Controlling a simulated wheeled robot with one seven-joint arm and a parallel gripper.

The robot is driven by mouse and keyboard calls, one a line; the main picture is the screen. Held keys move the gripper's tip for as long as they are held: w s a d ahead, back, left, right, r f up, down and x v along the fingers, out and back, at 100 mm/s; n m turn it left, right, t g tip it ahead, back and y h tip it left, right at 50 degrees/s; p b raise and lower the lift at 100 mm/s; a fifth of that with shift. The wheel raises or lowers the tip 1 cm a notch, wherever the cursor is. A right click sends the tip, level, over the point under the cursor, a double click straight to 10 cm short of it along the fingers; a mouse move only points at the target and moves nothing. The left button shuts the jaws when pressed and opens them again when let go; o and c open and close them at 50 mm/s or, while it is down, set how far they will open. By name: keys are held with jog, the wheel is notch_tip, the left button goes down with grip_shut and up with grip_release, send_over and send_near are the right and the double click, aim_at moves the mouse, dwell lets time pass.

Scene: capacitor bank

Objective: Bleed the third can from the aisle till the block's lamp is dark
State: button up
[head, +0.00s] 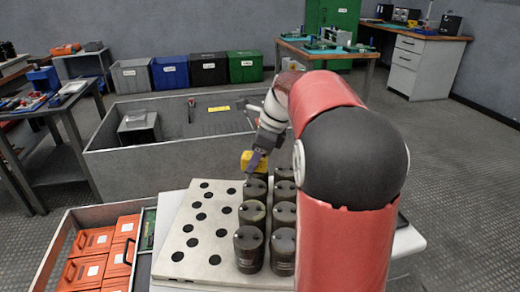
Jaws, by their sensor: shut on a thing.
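Dark cylindrical cans stand upright in two rows on a pale board (170,238) with black round spots. The left row includes a near can (249,254), a second can (252,217) and a third can (255,192). The right row has a near can (282,255), with others behind it. My gripper (256,160) is shut on a yellow block (247,160). It holds the block over the far end of the left row. The block and gripper hide part of what is behind. Whether the block touches a can, and its lamp, I cannot tell.
A grey low-walled bin (130,165) with a dark box (139,128) lies beyond the board. A crate of orange cases (93,241) stands at left. My red arm covers the right of the board. Workbenches stand farther back.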

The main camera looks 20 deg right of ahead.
aim_at(265, 157)
jog(key=shift+a+f+b, duration=0.1)
jog(key=shift+f+b, duration=2.05)
jog(key=shift+b, duration=0.2)
jog(key=shift+r+p, duration=0.1)
jog(key=shift+p, duration=0.8)
jog(key=shift+f, duration=0.85)
jog(key=o, duration=1.2)
jog(key=shift+r, duration=0.1)
jog(key=p+v, duration=0.1)
jog(key=v, duration=0.6)
jog(key=shift+s+p, duration=0.1)
jog(key=shift+p, duration=0.2)
jog(key=shift+s+d+r, duration=0.1)
jog(key=shift+d+r, duration=0.15)
jog(key=shift+a, duration=0.1)
